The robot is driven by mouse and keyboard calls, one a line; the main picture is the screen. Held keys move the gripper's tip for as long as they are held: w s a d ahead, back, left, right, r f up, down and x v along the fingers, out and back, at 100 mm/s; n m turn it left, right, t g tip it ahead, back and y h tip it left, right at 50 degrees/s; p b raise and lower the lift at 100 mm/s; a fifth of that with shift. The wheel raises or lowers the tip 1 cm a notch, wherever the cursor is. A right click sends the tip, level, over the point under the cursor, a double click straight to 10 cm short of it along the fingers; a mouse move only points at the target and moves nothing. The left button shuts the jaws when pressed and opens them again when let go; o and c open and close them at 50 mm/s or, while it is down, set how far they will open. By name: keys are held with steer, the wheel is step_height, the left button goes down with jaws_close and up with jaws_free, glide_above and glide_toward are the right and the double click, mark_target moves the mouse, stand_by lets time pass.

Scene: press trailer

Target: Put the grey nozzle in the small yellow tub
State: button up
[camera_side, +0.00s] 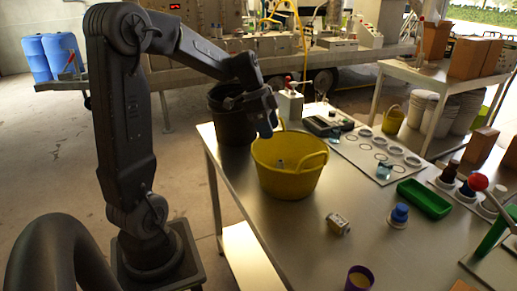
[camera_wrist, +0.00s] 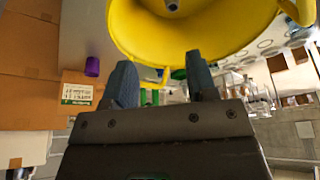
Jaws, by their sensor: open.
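The yellow tub (camera_side: 288,182) stands on the near metal table, with two handles on its rim. A small grey piece, which looks like the nozzle (camera_side: 280,163), is inside it. In the wrist view, the tub (camera_wrist: 150,38) fills the top of the picture and the grey nozzle (camera_wrist: 172,5) shows at the upper edge, partly cut off. My gripper (camera_side: 268,128) is above the tub's back left rim. In the wrist view, my gripper (camera_wrist: 159,75) has its two fingers spread apart with nothing between them.
A black bucket (camera_side: 228,130) stands left of the tub. A labelled can (camera_side: 338,224), a blue-capped piece (camera_side: 398,215), a green tray (camera_side: 424,199) and a purple cup (camera_side: 359,279) are on the table. The table's front middle is mostly clear.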

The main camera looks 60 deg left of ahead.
steer(key=s+d+r+n+t+y, duration=0.1)
steer(key=s+d+n, duration=0.3)
steer(key=s+d, duration=0.3)
steer(key=s+d+r+n+t+y, duration=0.1)
steer(key=s+d+n, duration=0.3)
steer(key=s+d, duration=0.4)
steer(key=d+r, duration=0.1)
steer(key=d, duration=0.3)
steer(key=shift+r+t+y, duration=0.15)
steer(key=shift+t+y, duration=0.15)
steer(key=shift+y, duration=0.1)
